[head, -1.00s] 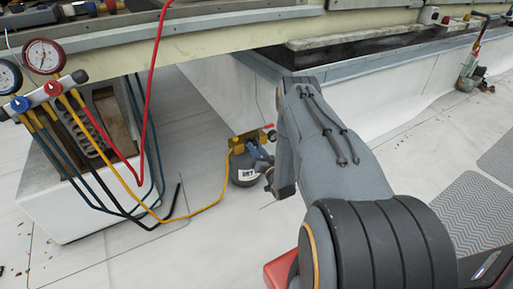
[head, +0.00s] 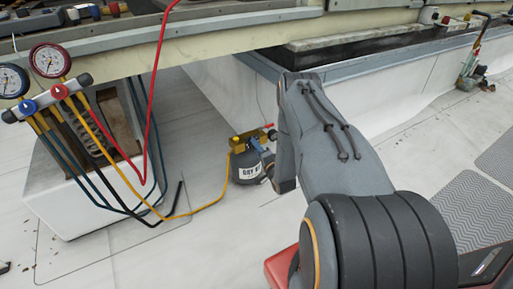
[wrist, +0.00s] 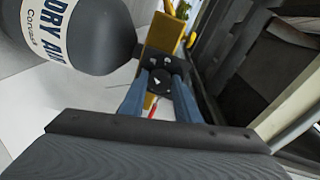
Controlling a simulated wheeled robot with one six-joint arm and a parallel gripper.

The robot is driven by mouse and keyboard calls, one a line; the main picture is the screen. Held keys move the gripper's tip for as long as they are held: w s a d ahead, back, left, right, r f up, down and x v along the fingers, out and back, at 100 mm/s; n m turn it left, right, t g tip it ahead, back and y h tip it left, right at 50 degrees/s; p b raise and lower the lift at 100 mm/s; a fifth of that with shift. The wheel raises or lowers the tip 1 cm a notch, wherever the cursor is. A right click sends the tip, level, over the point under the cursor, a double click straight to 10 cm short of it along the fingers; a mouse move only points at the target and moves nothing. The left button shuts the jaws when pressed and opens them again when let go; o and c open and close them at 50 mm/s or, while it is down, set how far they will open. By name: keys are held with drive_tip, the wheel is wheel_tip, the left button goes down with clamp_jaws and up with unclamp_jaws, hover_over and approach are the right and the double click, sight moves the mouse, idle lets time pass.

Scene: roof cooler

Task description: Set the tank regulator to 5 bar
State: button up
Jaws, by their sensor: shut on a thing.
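The grey tank (head: 246,168), labelled as dry air, stands on the white roof in the head view. It fills the upper left of the wrist view (wrist: 85,30). The yellow regulator block (head: 247,142) is on its top and also shows in the wrist view (wrist: 163,35). My gripper (wrist: 160,75) has its two blue fingers shut on the black regulator knob (wrist: 157,82), one on each side. White marks show on the knob face, but I cannot read a pressure. In the head view my arm partly hides the gripper.
Two gauges (head: 48,60) on a manifold with red, blue, black and yellow hoses hang at the left. The yellow hose (head: 200,207) runs along the roof to the regulator. A white curb (head: 390,100) stands behind my arm.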

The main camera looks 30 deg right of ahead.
drive_tip(key=shift+m, duration=1)
drive_tip(key=shift+f, duration=0.1)
drive_tip(key=o, duration=0.7)
drive_tip(key=shift+o, duration=0.2)
drive_tip(key=shift+s, duration=0.1)
drive_tip(key=s+p, duration=0.2)
drive_tip(key=s, duration=0.5)
drive_tip(key=shift+s+a+r, duration=0.15)
drive_tip(key=shift+s+r, duration=0.15)
drive_tip(key=shift+r, duration=0.05)
